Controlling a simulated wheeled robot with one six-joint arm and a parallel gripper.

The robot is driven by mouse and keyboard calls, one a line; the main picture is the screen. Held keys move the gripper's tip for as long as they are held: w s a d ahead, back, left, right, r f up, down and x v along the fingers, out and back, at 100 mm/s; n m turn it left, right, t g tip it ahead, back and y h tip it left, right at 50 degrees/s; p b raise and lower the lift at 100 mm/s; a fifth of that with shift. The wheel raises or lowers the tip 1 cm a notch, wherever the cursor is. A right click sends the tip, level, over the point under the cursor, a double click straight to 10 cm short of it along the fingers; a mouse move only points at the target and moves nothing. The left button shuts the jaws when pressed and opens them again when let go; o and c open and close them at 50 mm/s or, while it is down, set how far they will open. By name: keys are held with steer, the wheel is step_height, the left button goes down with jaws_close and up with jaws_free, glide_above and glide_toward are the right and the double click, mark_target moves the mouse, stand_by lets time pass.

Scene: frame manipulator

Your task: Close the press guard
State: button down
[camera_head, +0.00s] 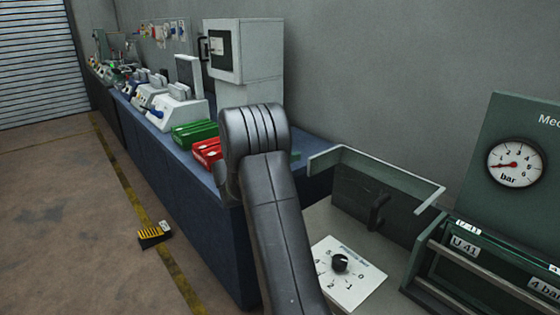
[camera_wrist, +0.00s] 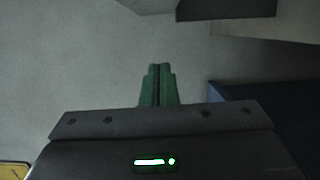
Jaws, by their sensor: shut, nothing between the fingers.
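My gripper (camera_wrist: 158,70) shows in the wrist view with its two green fingers together and nothing between them. It points at a plain grey surface, apart from anything else in view. In the head view my black arm rises in the middle and hides most of my gripper. No part is plainly marked as the press guard. A dark panel with a pale angled frame (camera_head: 390,165) and a black handle (camera_head: 378,210) stands right of my arm. A green machine with a pressure gauge (camera_head: 515,165) and a metal rail (camera_head: 480,266) is at the far right.
A blue bench (camera_head: 175,175) runs along the wall, bearing a grey cabinet (camera_head: 262,55), green (camera_head: 194,132) and red bins (camera_head: 207,151) and several small machines. A white dial plate (camera_head: 345,275) lies right of my arm. The floor (camera_head: 60,215) at left is mostly clear, except a yellow-black block (camera_head: 153,235).

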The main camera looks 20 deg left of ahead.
steer(key=w+d+p, duration=0.2)
steer(key=d, duration=0.6)
steer(key=shift+w, duration=0.1)
